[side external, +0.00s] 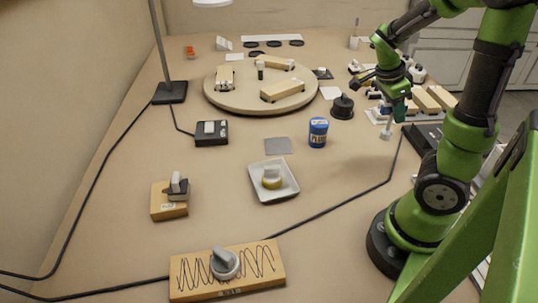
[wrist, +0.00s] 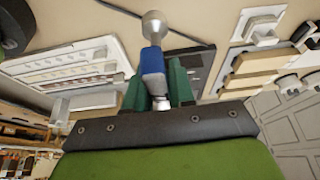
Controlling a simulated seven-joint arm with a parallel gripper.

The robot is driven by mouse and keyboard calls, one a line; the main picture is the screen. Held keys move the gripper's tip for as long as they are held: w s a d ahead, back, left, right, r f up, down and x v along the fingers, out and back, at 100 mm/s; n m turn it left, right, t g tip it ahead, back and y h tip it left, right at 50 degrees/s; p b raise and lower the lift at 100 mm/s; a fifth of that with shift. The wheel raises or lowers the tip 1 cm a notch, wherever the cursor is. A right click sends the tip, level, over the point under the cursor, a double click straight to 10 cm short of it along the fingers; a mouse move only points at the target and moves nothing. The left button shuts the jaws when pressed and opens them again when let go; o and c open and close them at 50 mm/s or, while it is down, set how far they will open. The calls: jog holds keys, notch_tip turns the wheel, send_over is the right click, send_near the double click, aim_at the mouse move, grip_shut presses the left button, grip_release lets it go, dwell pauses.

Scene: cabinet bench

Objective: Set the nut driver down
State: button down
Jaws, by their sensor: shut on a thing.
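The nut driver (wrist: 152,62) shows in the wrist view, with a blue middle part and a pale grey rounded end pointing away from the camera. My gripper (wrist: 153,88) has its green fingers shut on the blue part. In the side external view my gripper (side external: 396,103) is at the right, pointing down, and the nut driver's pale end (side external: 386,133) hangs below it. I cannot tell the gap between that end and the bench. The gripped part is partly hidden by the fingers.
A white rack (wrist: 75,65) and wooden blocks (wrist: 265,65) flank the gripper. A blue can (side external: 318,132), a black round part (side external: 343,107) and a grey square pad (side external: 278,146) stand to the left. A round wooden board (side external: 240,98) is farther back.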

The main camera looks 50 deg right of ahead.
aim_at(387, 130)
jog(key=shift+f, duration=3.9)
jog(key=shift+f, duration=0.15)
jog(key=c, duration=1)
grip_release()
jog(key=shift+o, duration=0.2)
